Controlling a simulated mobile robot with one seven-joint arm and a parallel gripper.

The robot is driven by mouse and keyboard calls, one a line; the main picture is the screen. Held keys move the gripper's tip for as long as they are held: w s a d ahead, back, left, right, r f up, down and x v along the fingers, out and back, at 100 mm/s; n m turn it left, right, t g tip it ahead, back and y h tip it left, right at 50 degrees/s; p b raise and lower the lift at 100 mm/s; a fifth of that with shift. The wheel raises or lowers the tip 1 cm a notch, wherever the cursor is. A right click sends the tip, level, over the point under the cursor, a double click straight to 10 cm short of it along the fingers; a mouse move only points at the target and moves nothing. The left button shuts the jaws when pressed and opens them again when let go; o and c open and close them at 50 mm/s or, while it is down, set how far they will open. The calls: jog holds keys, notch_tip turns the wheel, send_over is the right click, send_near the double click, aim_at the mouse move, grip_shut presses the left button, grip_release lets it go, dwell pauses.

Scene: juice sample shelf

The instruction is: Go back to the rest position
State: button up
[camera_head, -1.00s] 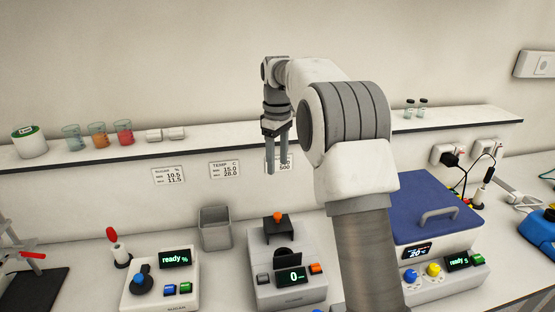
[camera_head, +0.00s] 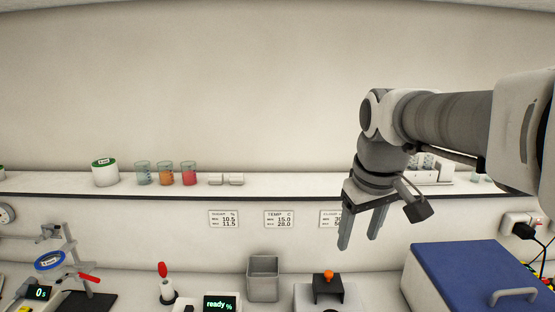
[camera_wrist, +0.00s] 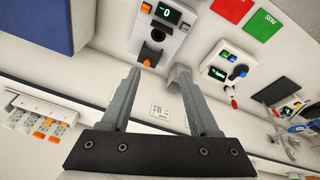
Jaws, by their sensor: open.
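My gripper (camera_head: 359,229) hangs in front of the shelf at the right of centre in the head view, fingers pointing down. Its two grey fingers are apart and nothing is between them. In the wrist view my gripper (camera_wrist: 161,98) also shows open and empty, above the bench, with instruments beyond the fingertips. My arm reaches in from the right edge of the head view and hides part of the shelf and a label.
The shelf (camera_head: 290,187) holds a green-rimmed tub (camera_head: 105,174), beakers of clear (camera_head: 143,174), orange (camera_head: 165,175) and red (camera_head: 188,175) liquid. Below stand a grey bin (camera_head: 263,279), a blue-lidded box (camera_head: 470,285) and a stand (camera_head: 60,255). The wall above is clear.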

jog(key=s+f+m+t, duration=0.2)
jog(key=s+f, duration=0.4)
jog(key=s, duration=0.9)
jog(key=shift+s+f+m, duration=0.2)
jog(key=shift+s+m, duration=0.05)
jog(key=shift+m, duration=0.65)
jog(key=shift+a, duration=0.1)
jog(key=shift+a, duration=0.25)
